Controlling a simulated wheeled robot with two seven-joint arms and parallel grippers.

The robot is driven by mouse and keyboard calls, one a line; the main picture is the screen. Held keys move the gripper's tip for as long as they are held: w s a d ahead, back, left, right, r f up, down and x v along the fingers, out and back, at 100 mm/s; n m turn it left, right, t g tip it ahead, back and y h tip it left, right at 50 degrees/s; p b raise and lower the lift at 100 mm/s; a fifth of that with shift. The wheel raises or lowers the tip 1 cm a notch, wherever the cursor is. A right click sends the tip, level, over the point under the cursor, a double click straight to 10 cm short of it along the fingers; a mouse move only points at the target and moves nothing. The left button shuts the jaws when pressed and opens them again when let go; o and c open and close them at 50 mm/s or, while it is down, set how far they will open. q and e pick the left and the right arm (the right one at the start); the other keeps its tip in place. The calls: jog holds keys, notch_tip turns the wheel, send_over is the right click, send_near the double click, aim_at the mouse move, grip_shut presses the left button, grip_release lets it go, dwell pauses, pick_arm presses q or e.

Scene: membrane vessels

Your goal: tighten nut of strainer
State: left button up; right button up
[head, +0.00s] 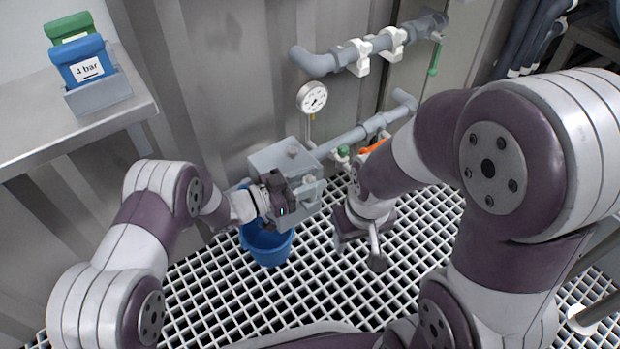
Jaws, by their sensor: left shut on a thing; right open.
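The strainer (283,158) looks to be the grey boxy unit on the pipe at the wall, low in the middle of the head view. My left gripper (298,198) is at its front side, shut on a part of it. The gripper's dark body hides that part, so I cannot tell the nut itself apart. My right gripper (360,248) is lower and to the right of the strainer, pointing down over the floor grating. Its two fingers are spread apart, with nothing between them.
A blue bucket (268,246) stands below the strainer. A pressure gauge (312,97) and an orange-handled valve (374,147) are close by. A grey pipe (375,45) runs above. A steel shelf (30,137) holds a tray with blue and green tags. The white grating (225,305) is mostly open.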

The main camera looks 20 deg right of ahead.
aim_at(310, 180)
pick_arm(q)
jog(key=o, duration=1)
jog(key=shift+c, duration=0.2)
notch_tip(310, 180, up, 5)
jog(key=p, duration=0.4)
jog(key=shift+r, duration=0.15)
jog(key=s+d+r+p, duration=0.5)
jog(key=s+d+p, duration=0.1)
jog(key=s+d, duration=0.2)
jog(key=shift+s+r, duration=0.3)
jog(key=shift+s, duration=0.05)
jog(key=shift+w+a, duration=0.1)
